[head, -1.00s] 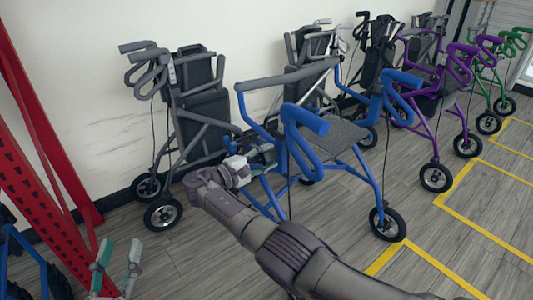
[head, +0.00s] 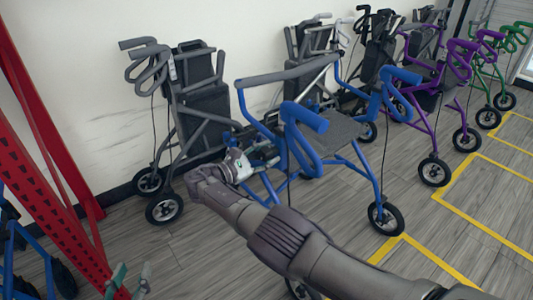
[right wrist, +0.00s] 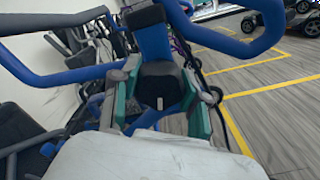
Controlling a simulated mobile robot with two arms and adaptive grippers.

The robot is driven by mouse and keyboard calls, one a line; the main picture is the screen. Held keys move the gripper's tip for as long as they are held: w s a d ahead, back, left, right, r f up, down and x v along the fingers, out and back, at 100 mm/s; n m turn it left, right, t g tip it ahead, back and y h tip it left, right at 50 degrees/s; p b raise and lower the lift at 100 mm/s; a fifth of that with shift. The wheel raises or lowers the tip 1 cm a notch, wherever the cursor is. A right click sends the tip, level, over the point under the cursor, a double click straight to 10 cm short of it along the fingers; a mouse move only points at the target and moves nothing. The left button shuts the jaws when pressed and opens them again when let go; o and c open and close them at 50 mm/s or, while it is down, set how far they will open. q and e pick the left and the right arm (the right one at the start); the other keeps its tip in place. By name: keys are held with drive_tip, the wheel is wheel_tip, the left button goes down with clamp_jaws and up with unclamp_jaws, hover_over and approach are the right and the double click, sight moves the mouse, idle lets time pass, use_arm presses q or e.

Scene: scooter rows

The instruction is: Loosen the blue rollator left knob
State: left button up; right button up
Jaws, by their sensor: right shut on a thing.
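The blue rollator (head: 305,118) stands upright in front of the wall, with blue looped handles and a dark seat. My right gripper (head: 262,160) reaches in at its left side, against the frame. In the right wrist view, the two teal and grey fingers of my right gripper (right wrist: 160,90) stand either side of a dark part (right wrist: 160,82) below a blue tube (right wrist: 153,35). It is shut on a part there, which I take to be the left knob; its outline is not clear. My left gripper (head: 129,280) is open and empty at the bottom left.
A grey rollator (head: 185,110) stands close on the left. More grey, purple (head: 432,115) and green rollators stand to the right. A red perforated post (head: 45,190) rises at the left.

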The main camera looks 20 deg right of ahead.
idle(0.4)
drive_tip(key=o, duration=1.2)
drive_tip(key=shift+c, duration=0.2)
wheel_tip(320, 180, up, 10)
